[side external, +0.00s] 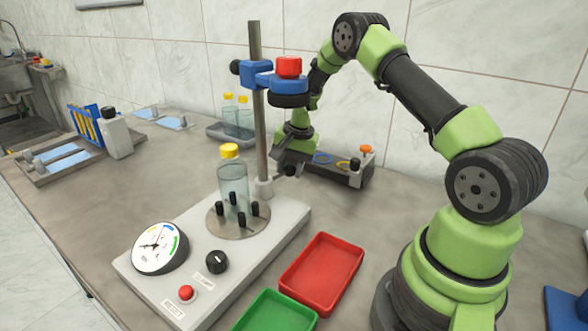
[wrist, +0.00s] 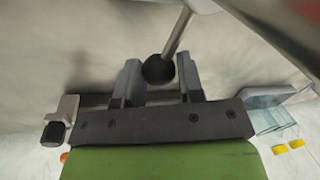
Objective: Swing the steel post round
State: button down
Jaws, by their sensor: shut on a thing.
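The steel post (side external: 262,140) stands upright at the back of a grey base unit (side external: 290,215). It carries a blue clamp arm (side external: 258,76) with a red knob (side external: 289,66) and a dark round head below it, pointing right. A thin lever leaves the post's foot and ends in a black ball knob (side external: 290,170). My gripper (side external: 283,160) is low behind the post at that knob. In the wrist view, my gripper (wrist: 159,80) is shut on the black ball knob (wrist: 158,70), which sits between the two fingers, with the steel lever (wrist: 179,32) running up from it.
A bottle (side external: 232,180) with a yellow cap stands among black pegs on the round plate, left of the clamp head. A grey box (side external: 350,172) with small parts sits right of my gripper. More capped bottles (side external: 238,120) stand behind. Red (side external: 322,272) and green (side external: 275,315) trays lie in front.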

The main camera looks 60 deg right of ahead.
jog(key=shift+w+n, duration=0.35)
jog(key=shift+n, duration=0.35)
jog(key=c, duration=0.8)
grip_release()
jog(key=shift+w, duration=0.1)
jog(key=shift+r, duration=0.1)
